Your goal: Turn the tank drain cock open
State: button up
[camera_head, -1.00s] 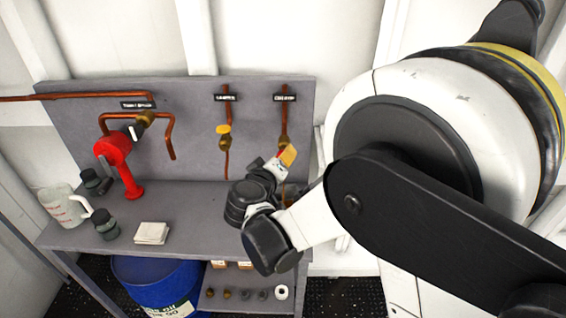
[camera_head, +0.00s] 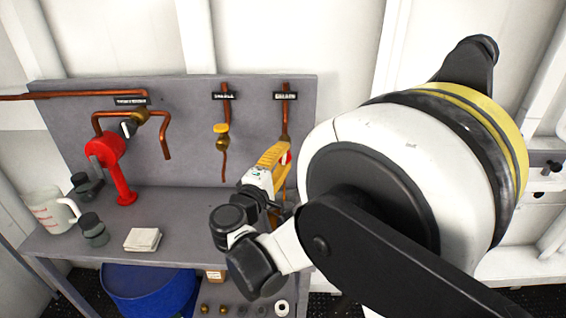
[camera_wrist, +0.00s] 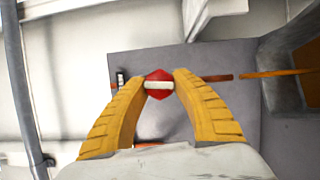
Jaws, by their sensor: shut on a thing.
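A cock with a red handle (camera_head: 287,158) sits on the right-hand copper pipe (camera_head: 285,122) of the grey back panel. My gripper (camera_head: 279,152) has yellow fingers and reaches this handle from the front. In the wrist view the fingertips (camera_wrist: 159,85) are shut on the red handle (camera_wrist: 159,76), which has a pale bar across its middle. My fingers hide most of the cock body, so I cannot tell how far it is turned. The label (camera_head: 286,96) above this pipe is too blurred to read.
A red stand-like fitting (camera_head: 113,165), a measuring jug (camera_head: 50,212), dark-capped bottles (camera_head: 93,230) and a pale pad (camera_head: 143,239) occupy the bench's left. A blue drum (camera_head: 150,288) stands below.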

jog(key=shift+n+b, duration=0.3)
jog(key=shift+n, duration=0.2)
jog(key=shift+t, duration=0.3)
jog(key=o, duration=1.2)
jog(key=shift+d, duration=0.1)
jog(key=v, duration=1.2)
jog(key=shift+w, duration=0.1)
